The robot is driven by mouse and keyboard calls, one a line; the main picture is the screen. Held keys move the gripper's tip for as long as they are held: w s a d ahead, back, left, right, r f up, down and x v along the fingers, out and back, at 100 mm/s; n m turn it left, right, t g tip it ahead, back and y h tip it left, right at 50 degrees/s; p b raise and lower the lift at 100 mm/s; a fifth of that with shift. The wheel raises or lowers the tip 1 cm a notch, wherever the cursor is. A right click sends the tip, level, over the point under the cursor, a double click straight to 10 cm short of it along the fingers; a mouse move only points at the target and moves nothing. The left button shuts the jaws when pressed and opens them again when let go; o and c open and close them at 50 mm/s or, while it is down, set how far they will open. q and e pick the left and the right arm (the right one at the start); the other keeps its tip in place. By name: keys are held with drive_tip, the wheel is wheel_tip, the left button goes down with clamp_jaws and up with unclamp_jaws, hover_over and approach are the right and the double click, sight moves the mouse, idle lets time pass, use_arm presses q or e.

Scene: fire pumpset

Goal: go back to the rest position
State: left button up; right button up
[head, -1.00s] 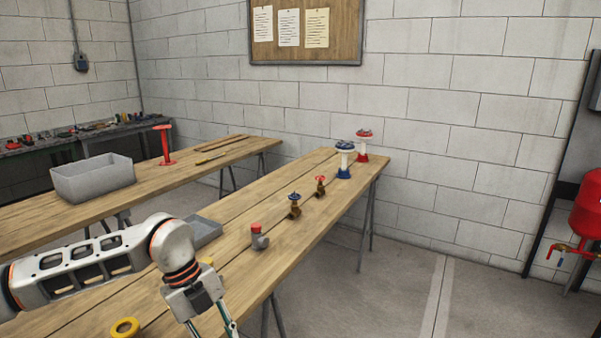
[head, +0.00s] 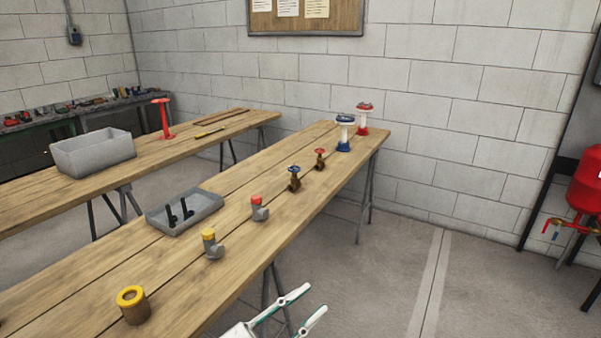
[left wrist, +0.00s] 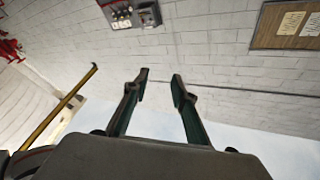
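My left gripper (head: 312,298) shows at the bottom edge of the head view, in front of the near bench's right edge. Its two fingers are spread apart with nothing between them. In the left wrist view the same gripper (left wrist: 160,76) has a clear gap between its fingers, with only the block wall behind. The rest of my left arm is mostly out of the head view. My right gripper is in neither view.
The near wooden bench (head: 100,270) carries a yellow-topped brass fitting (head: 134,305), grey elbows with yellow (head: 212,243) and red (head: 258,208) caps, valves, and a grey tray (head: 186,211). A red tank (head: 586,190) stands at right. Floor between is clear.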

use_arm(q)
drive_tip(key=s+a+f+n+t+y, duration=0.1)
drive_tip(key=s+a+f+n+y, duration=0.2)
drive_tip(key=a+f+n+y, duration=0.45)
drive_tip(key=s+a+f+n+t+y, duration=0.1)
drive_tip(key=s+a+f+n+y, duration=0.3)
drive_tip(key=a+f, duration=0.8)
drive_tip(key=s+a+f+g+y, duration=0.1)
drive_tip(key=s+f+g+y, duration=0.2)
drive_tip(key=s+f, duration=0.3)
wheel_tip(320, 180, down, 5)
drive_tip(key=shift+s+a+g, duration=0.15)
drive_tip(key=shift+a+g, duration=0.15)
drive_tip(key=shift+n, duration=0.25)
